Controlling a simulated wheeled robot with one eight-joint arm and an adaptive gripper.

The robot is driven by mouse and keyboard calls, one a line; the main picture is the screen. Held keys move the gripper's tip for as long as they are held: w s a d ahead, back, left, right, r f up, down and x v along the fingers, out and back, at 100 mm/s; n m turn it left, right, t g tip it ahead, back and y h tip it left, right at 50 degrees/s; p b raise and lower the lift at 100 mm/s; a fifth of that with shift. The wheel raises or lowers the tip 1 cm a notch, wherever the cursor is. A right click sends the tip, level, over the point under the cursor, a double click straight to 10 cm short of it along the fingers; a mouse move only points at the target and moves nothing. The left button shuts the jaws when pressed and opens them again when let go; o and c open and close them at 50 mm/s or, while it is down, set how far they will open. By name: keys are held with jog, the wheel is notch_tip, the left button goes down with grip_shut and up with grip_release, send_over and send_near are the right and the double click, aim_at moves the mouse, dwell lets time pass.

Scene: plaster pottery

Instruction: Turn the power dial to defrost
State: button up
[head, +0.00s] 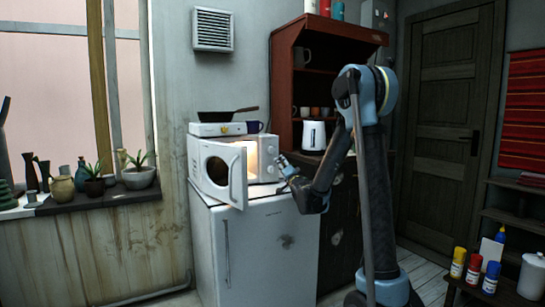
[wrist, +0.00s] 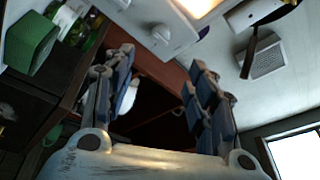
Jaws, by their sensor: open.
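The white microwave (head: 238,150) stands on a small white fridge (head: 265,240), its door (head: 223,172) swung open and its inside lit. Its right-hand panel carries two small round dials (head: 270,168), one above the other; their markings are too small to read. In the wrist view a dial (wrist: 160,37) shows on the pale panel at the top, beyond the fingers. My gripper (head: 284,174) is just right of the panel in the head view. In the wrist view my gripper (wrist: 160,95) is open and empty, its fingers apart from the dial.
A white kettle (head: 313,136) stands in the red cupboard (head: 284,75) to the right. The open door juts forward left of my gripper.

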aim_at(272, 152)
jog(key=x, duration=1.7)
jog(key=shift+c, duration=0.2)
jog(key=c, duration=1)
jog(key=shift+a, duration=0.15)
